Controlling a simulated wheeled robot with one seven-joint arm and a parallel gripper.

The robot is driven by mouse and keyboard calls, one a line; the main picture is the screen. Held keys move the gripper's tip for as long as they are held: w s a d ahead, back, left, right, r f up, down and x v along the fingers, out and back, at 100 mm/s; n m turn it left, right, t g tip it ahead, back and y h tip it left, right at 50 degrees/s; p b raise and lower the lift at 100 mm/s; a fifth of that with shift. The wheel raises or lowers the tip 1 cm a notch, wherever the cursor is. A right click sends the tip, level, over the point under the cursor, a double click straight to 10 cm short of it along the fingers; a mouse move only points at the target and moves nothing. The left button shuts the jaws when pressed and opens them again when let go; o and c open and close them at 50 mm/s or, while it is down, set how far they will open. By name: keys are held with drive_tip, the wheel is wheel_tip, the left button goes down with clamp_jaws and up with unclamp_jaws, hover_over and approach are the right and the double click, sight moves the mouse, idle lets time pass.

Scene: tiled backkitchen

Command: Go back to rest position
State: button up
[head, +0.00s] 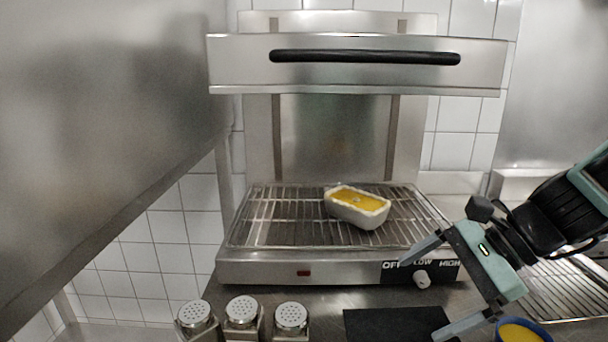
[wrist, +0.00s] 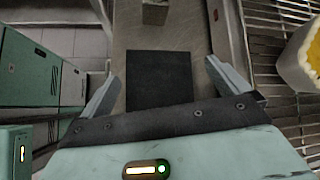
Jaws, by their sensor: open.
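My gripper (head: 420,290) is open and empty in front of the grill's right corner in the head view. In the wrist view its two fingers (wrist: 160,88) stand wide apart over the dark counter, with a black mat (wrist: 160,80) visible between them. A white rectangular dish (head: 357,212) with yellow contents sits on the wire rack of the salamander grill (head: 290,220), apart from my gripper. The dish also shows at the right edge of the wrist view (wrist: 312,75).
Several shakers stand at the front left, one of them (head: 291,318) nearest the black mat (head: 395,322). A blue bowl with yellow contents (head: 522,330) is below my gripper at the bottom right. A wire rack (head: 560,290) lies at right. The grill's raised hood (head: 360,75) hangs above.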

drive_tip(key=s+a+f+n+h, duration=0.1)
drive_tip(key=s+n+h, duration=0.1)
drive_tip(key=s+n, duration=0.3)
drive_tip(key=s+a+f+n+g+h, duration=0.1)
drive_tip(key=s+n, duration=0.4)
drive_tip(key=n, duration=0.5)
drive_tip(key=s+a+n+h, duration=0.2)
drive_tip(key=s+n+h, duration=0.2)
drive_tip(key=n, duration=0.3)
drive_tip(key=shift+s+a+f+n+h, duration=0.2)
drive_tip(key=shift+s+f+n+h, duration=0.15)
drive_tip(key=shift+h, duration=0.35)
